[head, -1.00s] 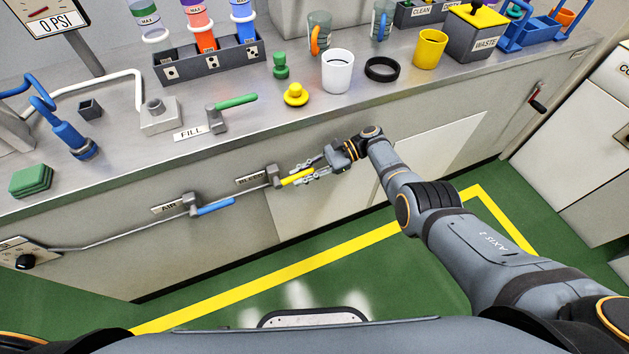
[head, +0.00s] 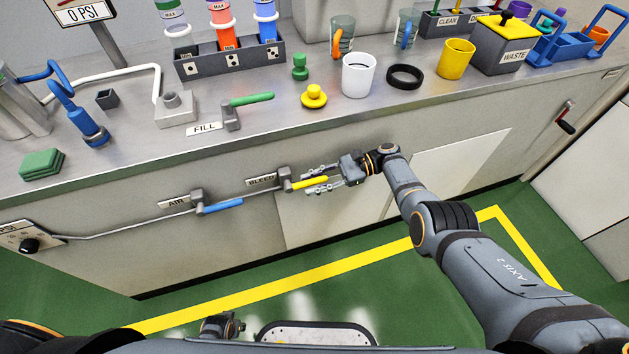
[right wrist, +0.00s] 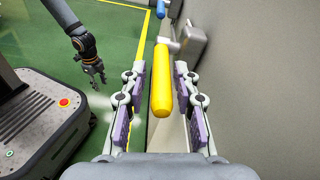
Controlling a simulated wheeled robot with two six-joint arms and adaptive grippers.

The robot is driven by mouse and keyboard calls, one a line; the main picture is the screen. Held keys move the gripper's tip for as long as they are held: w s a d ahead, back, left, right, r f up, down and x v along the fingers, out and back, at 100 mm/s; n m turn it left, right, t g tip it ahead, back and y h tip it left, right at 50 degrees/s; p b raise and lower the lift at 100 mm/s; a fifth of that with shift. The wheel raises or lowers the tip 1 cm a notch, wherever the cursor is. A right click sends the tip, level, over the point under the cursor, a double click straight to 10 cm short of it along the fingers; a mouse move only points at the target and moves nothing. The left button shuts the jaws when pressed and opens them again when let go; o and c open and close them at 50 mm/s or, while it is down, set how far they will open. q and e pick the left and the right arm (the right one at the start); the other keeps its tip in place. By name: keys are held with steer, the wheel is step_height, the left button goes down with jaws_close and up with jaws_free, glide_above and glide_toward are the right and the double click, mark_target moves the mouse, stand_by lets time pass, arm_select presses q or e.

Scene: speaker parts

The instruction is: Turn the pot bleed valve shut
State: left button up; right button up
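The bleed valve is on the pipe along the bench front, under a BLEED label (head: 262,181). Its yellow handle (head: 308,184) points right, roughly in line with the pipe. My right gripper (head: 322,180) is open at the handle's free end, with one finger above and one below. In the right wrist view the yellow handle (right wrist: 161,82) lies between the open, purple-padded fingers, with a gap on both sides. My left gripper (head: 222,326) is low at the bottom edge, away from the bench. In the right wrist view its fingers (right wrist: 95,78) look apart and empty.
The AIR valve with a blue handle (head: 222,206) is left on the same pipe. The FILL valve with a green handle (head: 252,99) is on the bench top (head: 330,122) above. A gauge reads 0 PSI (head: 86,11). The green floor (head: 300,300) in front is clear.

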mark_target(314, 179)
steer(key=shift+o, duration=0.3)
steer(key=shift+w+r, duration=0.1)
steer(key=shift+r, duration=0.1)
step_height(314, 179, up, 10)
steer(key=shift+f, duration=0.15)
stand_by(0.6)
